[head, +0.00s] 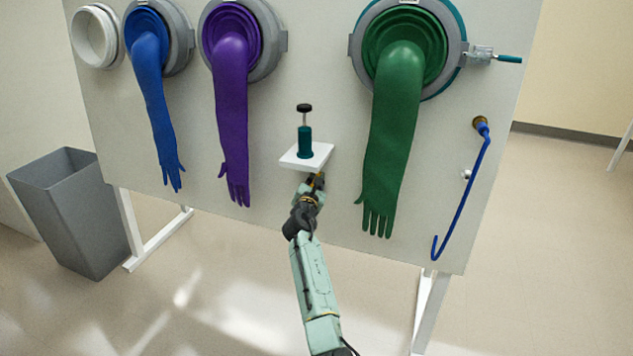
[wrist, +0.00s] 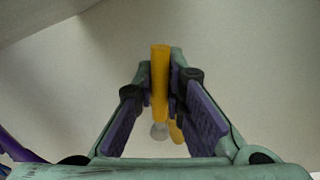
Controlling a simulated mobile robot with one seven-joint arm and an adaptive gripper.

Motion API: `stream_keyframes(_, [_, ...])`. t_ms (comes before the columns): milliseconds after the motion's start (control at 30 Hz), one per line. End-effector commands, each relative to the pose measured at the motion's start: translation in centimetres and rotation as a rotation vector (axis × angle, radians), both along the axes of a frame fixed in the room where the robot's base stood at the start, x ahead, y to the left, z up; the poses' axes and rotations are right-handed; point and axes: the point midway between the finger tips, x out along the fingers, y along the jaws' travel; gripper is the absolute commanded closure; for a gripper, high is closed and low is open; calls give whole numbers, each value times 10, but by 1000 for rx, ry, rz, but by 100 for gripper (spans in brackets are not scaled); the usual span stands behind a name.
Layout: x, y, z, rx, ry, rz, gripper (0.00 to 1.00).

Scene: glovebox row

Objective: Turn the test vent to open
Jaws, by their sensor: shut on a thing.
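A yellow lever (wrist: 160,75) stands between the fingers of my gripper (wrist: 160,92) in the wrist view, with the finger pads against its sides. It points up in that picture, and a pale round knob and a second yellow piece (wrist: 176,130) show below it. In the head view my gripper (head: 316,184) is at the panel (head: 270,185), just under the small white shelf (head: 293,162). The lever is mostly hidden there by my gripper. No label shows that names it the test vent, and whether it is open or closed cannot be told.
A teal pump bottle (head: 305,142) stands on the shelf. Blue (head: 160,110), purple (head: 233,120) and green (head: 393,130) gloves hang from ports. A teal-handled fitting (head: 508,59) and a blue hooked tube (head: 463,190) are at right. A grey bin (head: 75,215) stands left.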

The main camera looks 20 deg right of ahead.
Motion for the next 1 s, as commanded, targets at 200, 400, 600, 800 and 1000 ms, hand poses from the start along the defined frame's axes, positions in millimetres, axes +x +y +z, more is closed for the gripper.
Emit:
stream_keyframes(200, [1,0,1,-4,0,2,100])
stream_keyframes(400, [1,0,2,-3,0,2,87])
stream_keyframes(600, [1,0,1,-3,0,2,74])
stream_keyframes(800, [1,0,1,-3,1,1,68])
stream_keyframes(1000, [0,1,0,-3,1,1,68])
